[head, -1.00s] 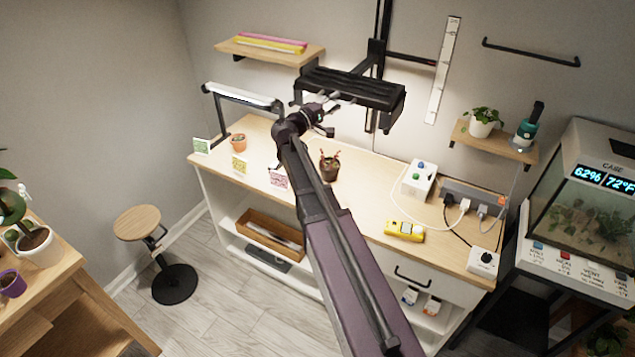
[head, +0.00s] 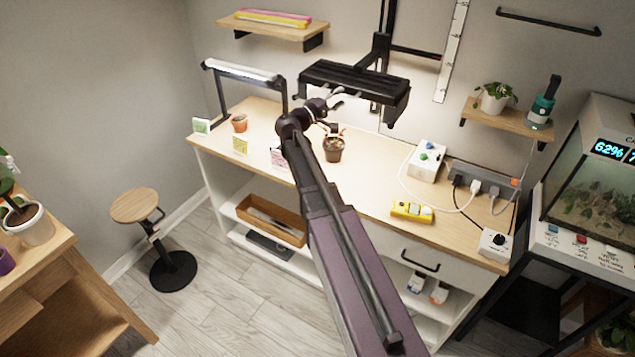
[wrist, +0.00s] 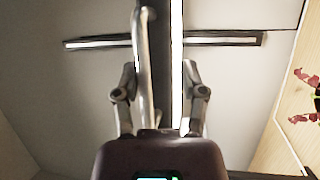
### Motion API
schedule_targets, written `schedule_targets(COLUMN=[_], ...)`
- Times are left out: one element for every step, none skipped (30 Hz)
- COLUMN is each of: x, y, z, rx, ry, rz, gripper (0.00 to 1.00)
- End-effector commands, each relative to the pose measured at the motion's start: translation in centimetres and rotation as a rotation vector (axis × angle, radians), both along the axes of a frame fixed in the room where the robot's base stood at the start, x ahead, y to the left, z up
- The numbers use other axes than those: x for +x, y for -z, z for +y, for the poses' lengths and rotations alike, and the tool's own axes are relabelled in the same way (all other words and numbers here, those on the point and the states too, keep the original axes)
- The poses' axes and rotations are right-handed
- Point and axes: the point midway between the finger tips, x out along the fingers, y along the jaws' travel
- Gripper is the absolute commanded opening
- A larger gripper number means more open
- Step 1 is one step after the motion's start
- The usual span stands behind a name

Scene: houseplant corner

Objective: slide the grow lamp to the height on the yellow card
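The grow lamp (head: 352,84) is a wide black fixture on a dark upright post on the back wall. Its side arm reaches a white measuring strip (head: 453,50). My gripper (head: 334,110) is at the lamp's front; in the wrist view its fingers (wrist: 161,64) lie on either side of the lamp's bar, a silver rod beside the left finger and a bright strip beside the right. They look closed on it, though the contact is partly hidden. The yellow card (head: 241,145) stands on the tabletop between a green card (head: 201,126) and a partly hidden pink card (head: 279,158); its marking is unreadable.
Below the lamp, the bench (head: 370,185) holds a potted plant (head: 333,150), a yellow device (head: 412,212) and a white switch box (head: 427,160) with cables. A lit bar lamp (head: 242,72) stands at left. A wall shelf (head: 508,118) is at right, a stool (head: 135,206) at lower left.

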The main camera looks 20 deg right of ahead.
Motion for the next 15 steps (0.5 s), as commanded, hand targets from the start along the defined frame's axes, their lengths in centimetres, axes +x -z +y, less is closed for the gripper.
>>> schedule_targets(x=[0.0,0.0,0.0,0.0,0.0,-0.2,-0.4,-0.5,-0.6,-0.8,-0.8,-1.0,-1.1,-1.2,-1.4], y=[0.9,1.2,1.5,1.8,2.0,1.7,1.7,1.8,1.9,1.9,2.0,2.1,2.2,2.2,2.3], z=[0.0,0.0,0.0,0.0,0.0,0.8,1.2,1.7,2.2,2.6,3.0,3.5,4.0,4.4,4.9], rx=[0.001,0.001,0.001,0.001,0.001,0.001,0.001,0.001,0.001,0.001,0.001,0.001,0.001,0.001,0.001], ry=[0.0,0.0,0.0,0.0,0.0,-0.003,-0.003,-0.003,-0.002,-0.002,-0.002,-0.002,-0.002,-0.002,-0.002], rz=[0.0,0.0,0.0,0.0,0.0,0.0,0.0,0.0,0.0,0.0,0.001,0.001,0.001,0.001,0.001], gripper=[0.51,0.51,0.51,0.51,0.51,0.51,0.51,0.51,0.51,0.51,0.51,0.51,0.51,0.51,0.51])
